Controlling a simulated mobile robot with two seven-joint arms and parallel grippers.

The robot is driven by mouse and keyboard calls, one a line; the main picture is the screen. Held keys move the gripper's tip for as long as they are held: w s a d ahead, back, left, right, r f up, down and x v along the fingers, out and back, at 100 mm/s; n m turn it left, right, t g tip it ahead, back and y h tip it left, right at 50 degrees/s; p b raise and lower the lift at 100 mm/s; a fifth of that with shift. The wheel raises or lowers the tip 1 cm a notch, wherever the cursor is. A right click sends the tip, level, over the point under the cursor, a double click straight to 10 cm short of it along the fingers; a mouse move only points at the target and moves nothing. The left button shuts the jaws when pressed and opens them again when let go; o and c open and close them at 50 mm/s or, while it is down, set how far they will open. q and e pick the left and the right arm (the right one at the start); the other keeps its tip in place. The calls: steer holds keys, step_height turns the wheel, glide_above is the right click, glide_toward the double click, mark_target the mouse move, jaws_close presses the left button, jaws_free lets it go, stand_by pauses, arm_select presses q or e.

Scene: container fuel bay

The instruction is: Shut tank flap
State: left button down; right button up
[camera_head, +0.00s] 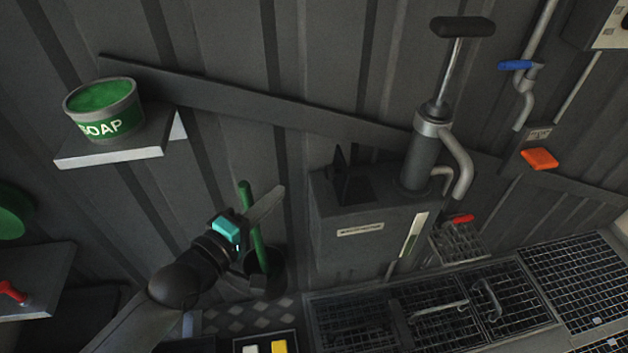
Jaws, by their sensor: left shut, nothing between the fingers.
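The dark grey tank (365,245) stands against the wall right of centre, with a hand pump (424,155) on its top. The tank flap (341,172) is a thin dark plate that stands up from the left part of the tank's top, so it looks open. My left gripper (279,190) is left of the tank, apart from it, with its fingers shut and empty. Its fingers point up and to the right, toward the flap side. My right gripper is not in view.
A green upright handle (246,195) rises behind my left gripper from a dark holder. A shelf (110,157) with a soap tub (104,108) is at upper left. A metal grating (460,330) lies in front of the tank. The pump's side pipe (462,165) sticks out at right.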

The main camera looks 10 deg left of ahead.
mark_target(333, 176)
arm_select(q)
steer(key=w+d+f+b, duration=0.1)
steer(key=w+d+b, duration=0.2)
steer(key=w+d, duration=0.3)
steer(key=shift+w+f, duration=0.15)
steer(key=shift+w, duration=0.6)
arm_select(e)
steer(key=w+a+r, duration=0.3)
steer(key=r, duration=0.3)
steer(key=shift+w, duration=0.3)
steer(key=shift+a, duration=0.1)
